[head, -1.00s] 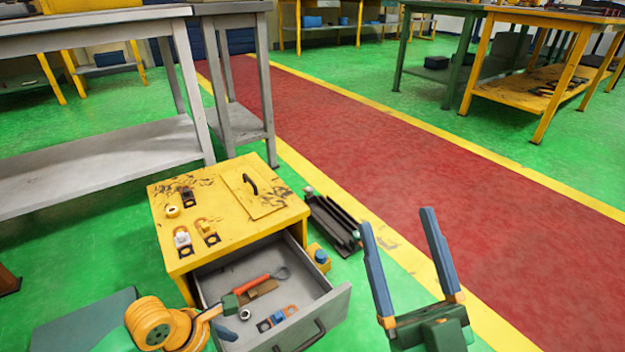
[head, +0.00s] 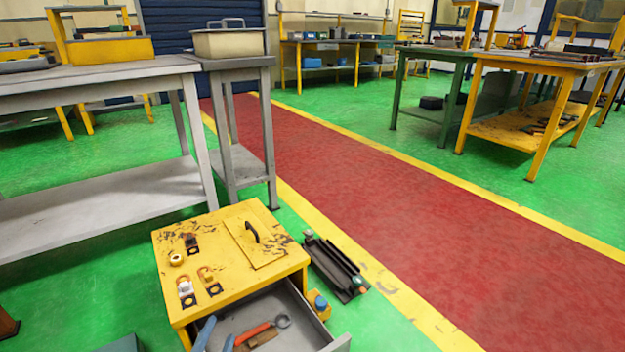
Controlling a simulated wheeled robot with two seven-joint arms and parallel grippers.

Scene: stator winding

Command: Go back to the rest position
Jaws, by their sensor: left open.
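My left gripper (head: 215,338) shows only as two blue fingertips at the bottom edge, in front of the open drawer. The fingertips are apart with nothing seen between them. The rest of that gripper and arm is cut off by the frame. My right gripper is not in view. A yellow cabinet (head: 221,243) stands below the middle. Its grey drawer (head: 292,318) is pulled out. In it lie a tool with a red-orange handle (head: 253,334) and a brown piece (head: 266,339). The drawer's front part is cut off.
Small parts and a tape-like roll (head: 176,259) lie on the cabinet top. A dark metal rack (head: 336,268) and a small yellow box (head: 318,305) sit on the floor to its right. Grey tables (head: 100,75) stand at left. The red walkway (head: 390,200) is clear.

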